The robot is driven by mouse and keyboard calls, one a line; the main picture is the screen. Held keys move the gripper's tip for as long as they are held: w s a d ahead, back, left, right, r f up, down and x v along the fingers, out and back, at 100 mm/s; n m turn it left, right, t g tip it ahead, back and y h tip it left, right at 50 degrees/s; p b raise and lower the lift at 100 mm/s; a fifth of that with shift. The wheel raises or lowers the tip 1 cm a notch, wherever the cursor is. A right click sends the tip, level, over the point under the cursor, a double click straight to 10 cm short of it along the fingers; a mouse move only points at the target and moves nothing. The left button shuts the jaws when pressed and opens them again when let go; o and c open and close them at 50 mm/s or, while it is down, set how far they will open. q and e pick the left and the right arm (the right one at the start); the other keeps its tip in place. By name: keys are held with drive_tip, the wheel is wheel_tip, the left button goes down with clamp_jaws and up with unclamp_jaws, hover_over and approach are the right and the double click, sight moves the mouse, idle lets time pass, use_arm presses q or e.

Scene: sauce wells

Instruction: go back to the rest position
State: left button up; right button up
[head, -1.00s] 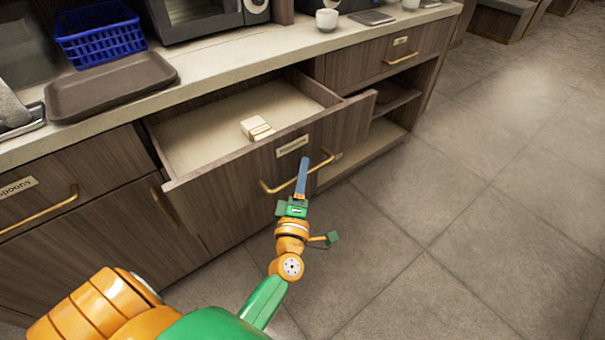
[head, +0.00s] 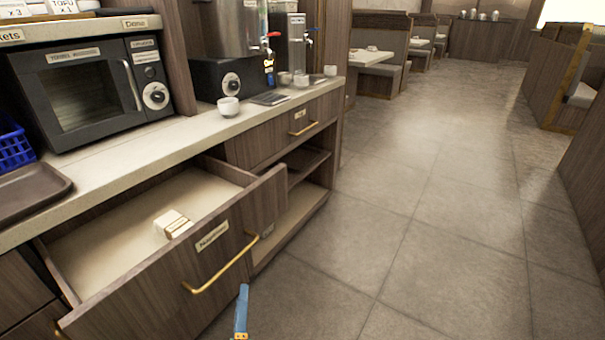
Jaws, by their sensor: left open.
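My left gripper (head: 241,314) shows only as a blue finger tip at the bottom edge of the head view. It is open, in front of the pulled-out drawer and below its brass handle (head: 222,272), apart from it in the picture. The rest of the left arm is out of view. My right gripper is not in view. The open drawer (head: 140,290) has a wooden front with a label that I cannot read surely. A small pale box or stack (head: 172,223) lies inside it.
The counter (head: 130,150) carries a microwave (head: 85,90), a brown tray (head: 30,190), a blue basket (head: 12,148) and white cups (head: 228,106). An open shelf (head: 290,215) is right of the drawer. The tiled floor (head: 430,220) to the right is clear, with booths beyond.

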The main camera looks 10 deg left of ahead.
use_arm(q)
drive_tip(key=s+d+f+m+g+h, duration=0.2)
drive_tip(key=s+f+m, duration=0.15)
drive_tip(key=f, duration=0.45)
drive_tip(key=s+d+f+m+g+h, duration=0.2)
drive_tip(key=f+m+g, duration=0.1)
drive_tip(key=f+m, duration=0.3)
drive_tip(key=s+d+f+m+g+h, duration=0.2)
drive_tip(key=s+d+f+m+h, duration=0.1)
drive_tip(key=f, duration=0.6)
drive_tip(key=s+a+f+m+g, duration=0.2)
drive_tip(key=s+f+m+g, duration=0.25)
drive_tip(key=s+f, duration=0.4)
drive_tip(key=s+a+f+m+g+y, duration=0.1)
drive_tip(key=s+a+f+m+g, duration=0.15)
drive_tip(key=s, duration=0.45)
drive_tip(key=s+a+f+m+g+y, duration=0.1)
drive_tip(key=s+a+f+g, duration=0.15)
drive_tip(key=s, duration=0.45)
wheel_tip(320, 180, up, 17)
drive_tip(key=p, duration=1.6)
drive_tip(key=shift+w, duration=0.2)
drive_tip(key=shift+d+f, duration=0.1)
